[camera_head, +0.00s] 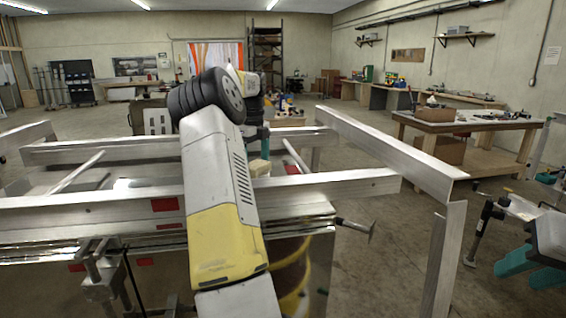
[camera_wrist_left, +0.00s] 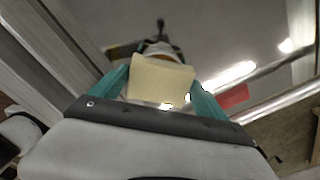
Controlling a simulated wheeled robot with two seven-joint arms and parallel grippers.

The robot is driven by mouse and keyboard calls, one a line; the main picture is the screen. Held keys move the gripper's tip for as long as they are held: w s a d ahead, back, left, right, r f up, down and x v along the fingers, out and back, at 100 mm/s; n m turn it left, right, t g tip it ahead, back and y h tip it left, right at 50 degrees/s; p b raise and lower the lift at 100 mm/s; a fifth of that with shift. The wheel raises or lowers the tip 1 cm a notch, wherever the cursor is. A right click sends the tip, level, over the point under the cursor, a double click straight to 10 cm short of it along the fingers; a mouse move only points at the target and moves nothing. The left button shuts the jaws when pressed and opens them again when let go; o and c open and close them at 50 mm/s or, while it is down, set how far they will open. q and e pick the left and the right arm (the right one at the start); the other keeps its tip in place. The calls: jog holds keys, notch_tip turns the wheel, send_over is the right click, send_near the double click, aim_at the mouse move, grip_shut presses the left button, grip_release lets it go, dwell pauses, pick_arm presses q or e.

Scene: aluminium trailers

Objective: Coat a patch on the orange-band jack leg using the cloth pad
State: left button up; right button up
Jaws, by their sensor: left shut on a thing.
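My left gripper (camera_wrist_left: 160,88) is shut on the cream cloth pad (camera_wrist_left: 161,78), which sits between its teal fingers. In the head view the pad (camera_head: 259,168) shows just right of my left arm, beyond the near trailer rail. Behind the pad in the wrist view is a pale round post with an orange tint (camera_wrist_left: 158,54), probably the orange-band jack leg. The pad overlaps it, so I cannot tell whether they touch. In the head view my arm hides that area. My right gripper (camera_head: 531,269) is at the lower right, its teal fingers apart and empty.
Aluminium trailer rails (camera_head: 340,186) surround my left arm, and an angled beam (camera_head: 390,155) runs to the right. A clamp-like metal fitting (camera_head: 100,272) is at lower left. Another jack (camera_head: 484,222) stands near my right gripper. A workbench (camera_head: 465,122) is behind, with open floor between.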

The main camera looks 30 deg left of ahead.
aim_at(255, 164)
pick_arm(q)
jog(key=shift+r, duration=0.1)
jog(key=shift+r, duration=3.4)
jog(key=shift+s, duration=0.1)
